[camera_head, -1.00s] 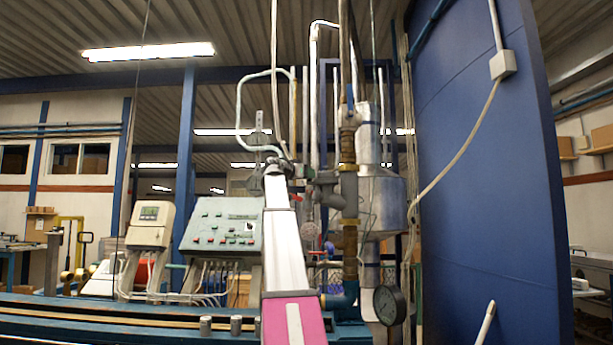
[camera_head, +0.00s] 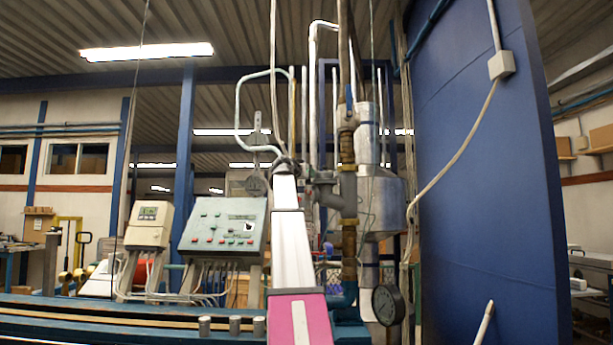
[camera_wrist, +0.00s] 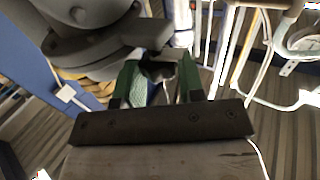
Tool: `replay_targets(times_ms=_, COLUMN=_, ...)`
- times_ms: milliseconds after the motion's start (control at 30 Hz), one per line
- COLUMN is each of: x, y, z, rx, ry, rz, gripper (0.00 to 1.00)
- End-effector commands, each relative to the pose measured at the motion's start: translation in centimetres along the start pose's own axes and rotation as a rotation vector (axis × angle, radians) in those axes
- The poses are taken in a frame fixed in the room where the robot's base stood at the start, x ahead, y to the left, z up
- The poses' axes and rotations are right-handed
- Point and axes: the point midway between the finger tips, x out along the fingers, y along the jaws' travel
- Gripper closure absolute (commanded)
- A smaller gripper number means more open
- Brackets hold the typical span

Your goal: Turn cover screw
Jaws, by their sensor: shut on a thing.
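In the wrist view, my gripper (camera_wrist: 160,82) has two green fingertips closed around a small grey piece (camera_wrist: 161,69), which appears to be the cover screw. Only a little of it shows between the fingers. A large dark grey fitting (camera_wrist: 85,48) fills the upper left of that view, right by the fingertips. In the head view, my arm reaches up to the grey pipe fitting (camera_head: 337,192), and my arm hides the fingertips and the screw there.
A vertical brass-and-grey pipe (camera_head: 348,240) stands right of my arm, with a pressure gauge (camera_head: 388,305) below. A grey control panel (camera_head: 222,227) and a meter box (camera_head: 150,224) stand left. A tall blue panel (camera_head: 490,190) borders the right.

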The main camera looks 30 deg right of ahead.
Motion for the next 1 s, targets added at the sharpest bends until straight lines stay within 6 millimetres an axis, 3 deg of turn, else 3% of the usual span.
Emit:
replay_targets(times_ms=33, x=-0.03, y=0.0, z=0.01, rx=-0.001, ry=0.0, rz=0.0, gripper=0.54)
replay_targets(times_ms=100, x=-0.02, y=0.02, z=0.01, rx=-0.001, ry=0.0, rz=0.001, gripper=0.39)
replay_targets(times_ms=567, x=0.06, y=0.09, z=0.02, rx=-0.002, ry=-0.002, rz=0.042, gripper=0.39)
replay_targets(times_ms=1000, x=0.29, y=-0.76, z=-0.14, rx=-0.001, ry=-0.001, rz=0.396, gripper=0.39)
